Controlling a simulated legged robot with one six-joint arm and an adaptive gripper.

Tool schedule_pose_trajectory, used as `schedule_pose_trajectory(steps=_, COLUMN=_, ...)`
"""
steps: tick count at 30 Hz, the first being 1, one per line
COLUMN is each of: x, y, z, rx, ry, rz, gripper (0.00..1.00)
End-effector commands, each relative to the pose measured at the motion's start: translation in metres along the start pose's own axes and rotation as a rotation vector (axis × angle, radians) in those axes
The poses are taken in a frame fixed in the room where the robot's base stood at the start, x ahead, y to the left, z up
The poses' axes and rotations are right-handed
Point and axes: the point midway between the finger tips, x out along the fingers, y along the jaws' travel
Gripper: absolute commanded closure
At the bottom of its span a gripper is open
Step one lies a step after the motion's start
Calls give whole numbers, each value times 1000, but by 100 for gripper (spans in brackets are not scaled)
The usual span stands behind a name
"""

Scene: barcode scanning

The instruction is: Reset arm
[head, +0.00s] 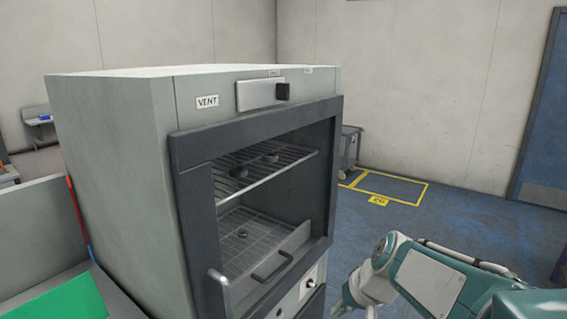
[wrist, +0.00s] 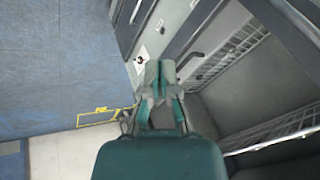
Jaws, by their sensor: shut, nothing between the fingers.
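My arm (head: 428,278) is folded low at the bottom right of the head view. My gripper (wrist: 159,72) shows in the middle of the wrist view, with its two grey-and-teal fingers together and nothing between them. In the head view only part of the hand shows at the bottom edge, to the right of the oven-like cabinet (head: 115,130). In the wrist view the fingertips appear in front of the cabinet's lower front panel; I cannot tell how wide the gap is.
The cabinet's front is open, with wire racks (head: 265,165) and small dark items inside. A green surface (head: 60,300) lies at left. Blue floor with a yellow marked square (head: 390,188) is clear at right.

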Motion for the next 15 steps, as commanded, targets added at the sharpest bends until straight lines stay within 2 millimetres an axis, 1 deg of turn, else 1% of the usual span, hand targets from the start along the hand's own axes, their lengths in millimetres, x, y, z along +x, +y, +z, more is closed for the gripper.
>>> schedule_pose_trajectory(steps=1, x=-13, y=-2, z=13, rx=-21, ry=14, rz=23, gripper=100)
schedule_pose_trajectory(steps=6, x=-45, y=3, z=53, rx=-69, ry=48, rz=109, gripper=100)
schedule_pose_trajectory(steps=12, x=-74, y=14, z=101, rx=-117, ry=104, rz=216, gripper=100)
schedule_pose_trajectory(steps=15, x=-83, y=22, z=121, rx=-134, ry=132, rz=266, gripper=100)
